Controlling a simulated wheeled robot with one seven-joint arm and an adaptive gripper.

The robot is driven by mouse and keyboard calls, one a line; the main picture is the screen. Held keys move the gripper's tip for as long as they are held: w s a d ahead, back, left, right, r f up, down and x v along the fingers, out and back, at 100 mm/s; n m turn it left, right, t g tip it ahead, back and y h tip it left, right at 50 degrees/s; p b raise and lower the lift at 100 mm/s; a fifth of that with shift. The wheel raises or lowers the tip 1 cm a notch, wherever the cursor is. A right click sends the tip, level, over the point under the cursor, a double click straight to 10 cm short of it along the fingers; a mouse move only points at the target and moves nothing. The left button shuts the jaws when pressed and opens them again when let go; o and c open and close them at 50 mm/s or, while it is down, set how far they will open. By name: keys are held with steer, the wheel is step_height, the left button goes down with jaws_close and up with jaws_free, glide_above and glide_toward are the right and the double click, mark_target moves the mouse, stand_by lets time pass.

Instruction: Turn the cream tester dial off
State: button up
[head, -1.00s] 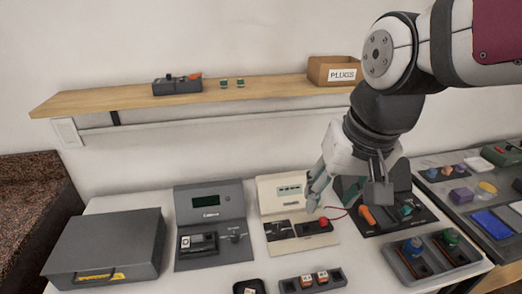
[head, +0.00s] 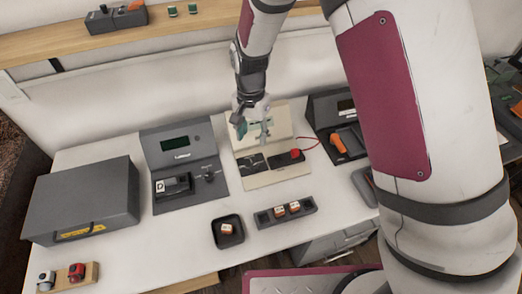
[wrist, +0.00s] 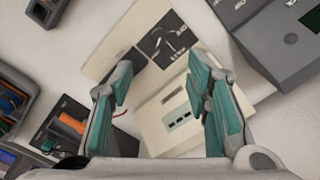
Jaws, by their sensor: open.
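The cream tester (head: 262,182) stands on the white table in the head view, and it also shows in the wrist view (wrist: 147,125). Its small display (wrist: 180,122) is between my fingers in the wrist view. Its dial (wrist: 168,42) is a silver knob on a dark panel, beyond my fingertips in the wrist view. In the head view the panel (head: 251,164) is just below my gripper, too small to read the dial's setting. My gripper (head: 253,132) is open and empty above the tester, apart from the dial. Its teal-padded fingers (wrist: 160,68) are spread wide.
A grey tester (head: 190,200) stands left of the cream one. A dark station with an orange tool (head: 346,144) is to the right. A red part (head: 296,154) sits on the cream tester. A small tray (head: 228,240) and a slotted holder (head: 265,219) lie in front.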

mark_target(254, 165)
step_height(254, 165, down, 15)
steer(key=shift+w+r+p, duration=0.15)
steer(key=shift+r+p, duration=0.05)
steer(key=shift+p, duration=0.2)
jaws_close()
